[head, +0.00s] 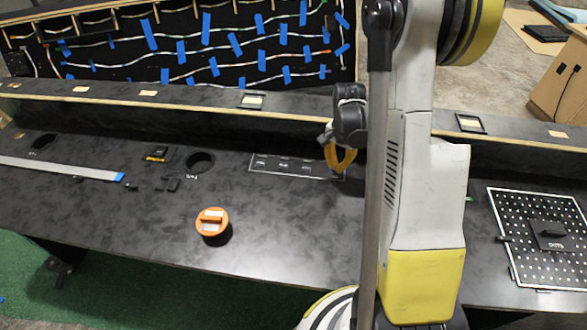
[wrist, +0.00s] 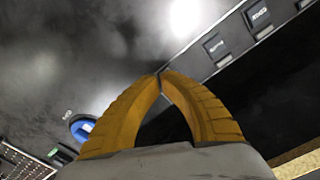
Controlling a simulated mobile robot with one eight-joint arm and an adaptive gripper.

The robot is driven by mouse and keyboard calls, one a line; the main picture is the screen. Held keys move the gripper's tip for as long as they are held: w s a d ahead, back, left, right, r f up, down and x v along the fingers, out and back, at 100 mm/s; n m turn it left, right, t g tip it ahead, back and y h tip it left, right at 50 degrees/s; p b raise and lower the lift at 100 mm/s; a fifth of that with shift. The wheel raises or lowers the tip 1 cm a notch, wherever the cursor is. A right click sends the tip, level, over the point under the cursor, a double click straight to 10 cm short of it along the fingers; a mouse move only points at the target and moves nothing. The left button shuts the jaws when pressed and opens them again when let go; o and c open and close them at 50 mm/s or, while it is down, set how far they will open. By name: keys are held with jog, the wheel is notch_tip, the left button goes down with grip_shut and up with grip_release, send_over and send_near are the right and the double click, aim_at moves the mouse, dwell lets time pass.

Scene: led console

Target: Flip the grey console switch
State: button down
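A dark switch panel (head: 255,172) with a thin light outline is set in the black console top in the head view. It carries several small dark labelled switches; I cannot tell which one is the grey switch. My gripper (head: 341,167) has yellow fingers and hangs over or beside the panel's right end, partly covering it. In the wrist view two dark grey rectangular switches (wrist: 216,45) (wrist: 258,16) show at the upper right, beyond the fingertips. There my gripper (wrist: 161,75) has its tips together with nothing between them. Contact with the panel cannot be told.
An orange round knob (head: 212,221) stands on the console at front left. A round hole (head: 200,162), small black parts and a grey strip (head: 60,168) lie farther left. A perforated board (head: 517,257) is at right. A raised ledge (head: 190,96) runs behind. A blue round button (wrist: 82,127) shows in the wrist view.

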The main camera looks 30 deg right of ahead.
jog(key=shift+f+b, duration=0.6)
jog(key=shift+f, duration=0.1)
jog(key=shift+f, duration=0.1)
jog(key=shift+w+d, duration=0.65)
jog(key=shift+w, duration=0.2)
jog(key=shift+w+d, duration=0.65)
jog(key=shift+w, duration=0.2)
jog(key=shift+w+d, duration=0.2)
jog(key=shift+w, duration=0.1)
dwell(0.4)
jog(key=shift+r, duration=0.2)
jog(key=shift+r+p, duration=0.45)
jog(key=shift+r, duration=0.45)
jog(key=r+p, duration=0.2)
jog(key=r, duration=0.2)
jog(key=shift+s+a+r+p, duration=0.25)
jog(key=shift+s+r+p, duration=0.1)
jog(key=shift+r+p, duration=0.05)
